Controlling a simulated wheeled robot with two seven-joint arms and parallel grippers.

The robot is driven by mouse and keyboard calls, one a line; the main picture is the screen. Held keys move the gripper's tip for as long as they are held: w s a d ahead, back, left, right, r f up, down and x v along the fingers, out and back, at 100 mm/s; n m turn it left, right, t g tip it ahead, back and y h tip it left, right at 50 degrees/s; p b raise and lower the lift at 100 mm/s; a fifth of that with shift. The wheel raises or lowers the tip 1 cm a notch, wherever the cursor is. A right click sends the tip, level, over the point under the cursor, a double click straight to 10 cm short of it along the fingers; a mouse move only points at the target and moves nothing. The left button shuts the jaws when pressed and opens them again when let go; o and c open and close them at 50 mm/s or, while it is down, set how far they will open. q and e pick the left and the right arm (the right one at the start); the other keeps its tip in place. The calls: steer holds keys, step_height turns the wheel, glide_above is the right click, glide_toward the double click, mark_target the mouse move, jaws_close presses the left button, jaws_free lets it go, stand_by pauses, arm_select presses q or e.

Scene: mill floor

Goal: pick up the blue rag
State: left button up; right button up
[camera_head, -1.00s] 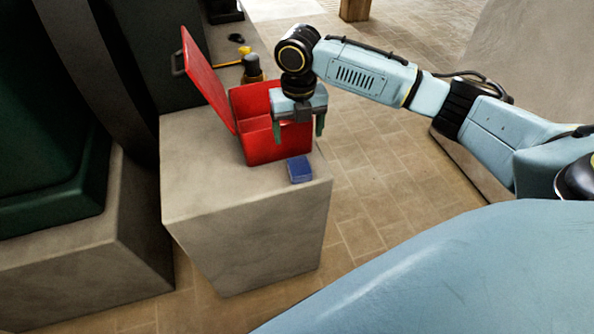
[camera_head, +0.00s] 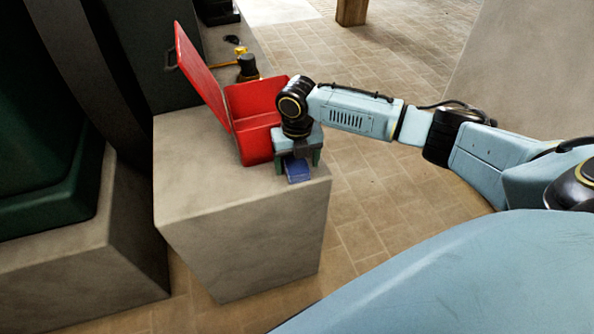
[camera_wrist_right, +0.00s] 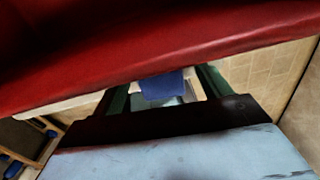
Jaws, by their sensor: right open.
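The blue rag (camera_head: 298,174), a small folded block, lies on the pale stone block near its front right corner. My right gripper (camera_head: 298,163) is open and points down just above the rag, with one green finger on each side of it as seen in the head view. In the right wrist view the rag (camera_wrist_right: 163,86) shows between the two open fingers (camera_wrist_right: 165,92). Whether the fingers touch it cannot be told. My left gripper is in neither view.
An open red toolbox (camera_head: 256,146) stands right behind the rag on the stone block (camera_head: 215,195); its red wall (camera_wrist_right: 120,60) fills the top of the right wrist view. A dark, yellow-handled object (camera_head: 247,66) stands behind the toolbox. Tiled floor (camera_head: 375,190) lies open to the right.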

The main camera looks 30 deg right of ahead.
mark_target(297, 164)
steer(key=shift+f, duration=0.65)
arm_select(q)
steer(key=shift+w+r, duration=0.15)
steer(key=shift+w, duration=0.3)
arm_select(e)
steer(key=shift+c, duration=0.3)
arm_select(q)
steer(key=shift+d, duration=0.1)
arm_select(e)
steer(key=c, duration=1)
steer(key=shift+r, duration=0.1)
